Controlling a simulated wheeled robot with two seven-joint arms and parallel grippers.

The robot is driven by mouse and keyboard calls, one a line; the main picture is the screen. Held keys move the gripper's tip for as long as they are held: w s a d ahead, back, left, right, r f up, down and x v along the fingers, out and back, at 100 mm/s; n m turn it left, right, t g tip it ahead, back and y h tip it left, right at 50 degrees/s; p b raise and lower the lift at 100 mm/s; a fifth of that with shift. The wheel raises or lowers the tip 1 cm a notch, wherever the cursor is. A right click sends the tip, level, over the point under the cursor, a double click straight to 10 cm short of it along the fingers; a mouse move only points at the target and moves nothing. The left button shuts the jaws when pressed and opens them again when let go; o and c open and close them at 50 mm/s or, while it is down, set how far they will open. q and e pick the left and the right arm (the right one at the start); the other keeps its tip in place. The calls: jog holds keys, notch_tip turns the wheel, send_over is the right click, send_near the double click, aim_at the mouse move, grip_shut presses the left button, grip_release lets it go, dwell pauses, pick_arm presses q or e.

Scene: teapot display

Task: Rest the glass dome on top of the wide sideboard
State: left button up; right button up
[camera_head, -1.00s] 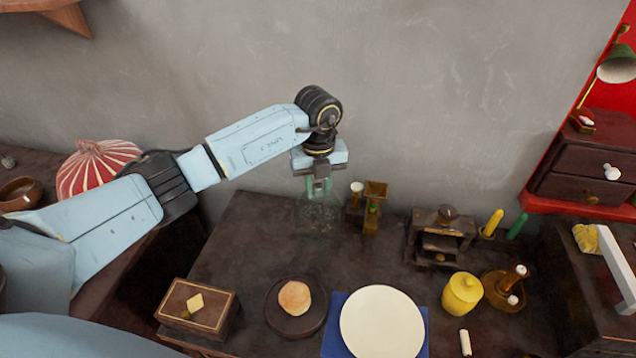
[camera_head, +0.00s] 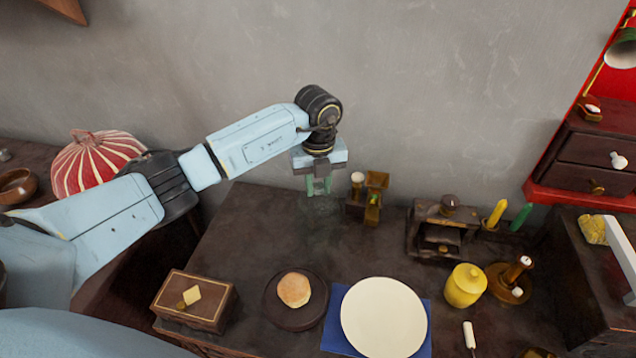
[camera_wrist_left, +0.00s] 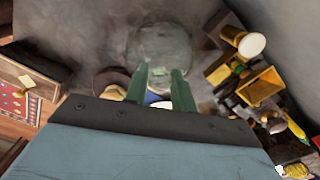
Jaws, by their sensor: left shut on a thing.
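The glass dome (camera_head: 320,222) is clear and very faint against the dark top of the wide sideboard (camera_head: 235,238). It hangs under my left gripper (camera_head: 319,188), near the sideboard's back edge by the wall. In the left wrist view the dome (camera_wrist_left: 163,45) shows as a pale round shape beyond the green fingertips (camera_wrist_left: 160,75). My left gripper is shut on its top. I cannot tell whether the dome's rim touches the wood. My right gripper is not in view.
A small brass-and-wood piece (camera_head: 375,190) stands close right of the dome. In front are a wooden box (camera_head: 190,312), a bun (camera_head: 294,290) on a dark plate and a cream plate (camera_head: 384,318). Bare wood lies left of the dome.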

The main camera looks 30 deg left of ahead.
pick_arm(q)
jog(key=shift+f, duration=0.45)
jog(key=o, duration=1.5)
jog(key=shift+o, duration=0.2)
jog(key=shift+r, duration=0.1)
jog(key=shift+r+p, duration=0.4)
jog(key=shift+r, duration=0.1)
jog(key=shift+r+p, duration=2.1)
jog(key=shift+r, duration=0.3)
